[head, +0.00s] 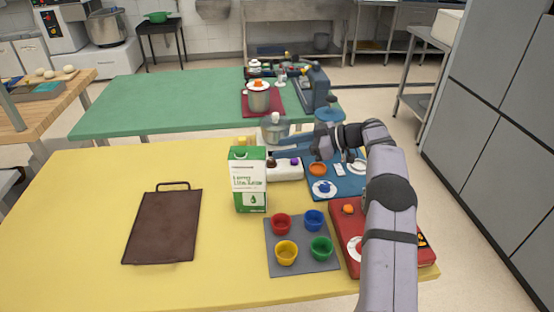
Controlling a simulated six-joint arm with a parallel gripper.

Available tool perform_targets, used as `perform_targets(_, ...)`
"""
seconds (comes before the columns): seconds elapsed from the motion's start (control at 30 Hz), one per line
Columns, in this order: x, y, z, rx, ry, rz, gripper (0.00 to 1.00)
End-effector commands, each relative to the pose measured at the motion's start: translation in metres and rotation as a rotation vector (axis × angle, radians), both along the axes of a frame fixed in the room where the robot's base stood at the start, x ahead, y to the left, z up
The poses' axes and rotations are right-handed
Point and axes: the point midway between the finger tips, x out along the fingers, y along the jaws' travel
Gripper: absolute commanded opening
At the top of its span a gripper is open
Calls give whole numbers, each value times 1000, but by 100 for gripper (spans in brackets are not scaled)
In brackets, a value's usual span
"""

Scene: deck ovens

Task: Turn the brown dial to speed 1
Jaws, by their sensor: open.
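A small dark brown knob, which looks like the brown dial (271,162), sits at the left of the top of a white box-shaped appliance (286,173) near the far edge of the yellow table. A purple knob (295,161) is at its right. The speed marks are too small to read. My gripper (278,147) is open, with its fingers pointing left above and just behind the white appliance. It looks apart from the brown dial, though the depth gap is hard to judge. A metal bowl or jug (275,131) shows just behind the fingers.
A green-and-white carton (248,180) stands just left of the appliance. A blue board (345,188) with an orange knob (318,169) is on its right. A grey tray (275,269) with several colored cups and a red panel (345,211) lie nearer. The table's left has a brown tray (163,228).

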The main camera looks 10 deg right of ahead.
Motion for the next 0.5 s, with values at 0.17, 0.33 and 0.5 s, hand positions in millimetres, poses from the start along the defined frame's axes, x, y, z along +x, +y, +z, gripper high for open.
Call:
perform_targets(0.17, 0, 0, -28, 1, 5, 0, 44)
perform_targets(0.33, 3, 10, -44, 0, 1, 3, 44)
perform_targets(0.5, 9, 22, -50, 0, 0, 1, 44)
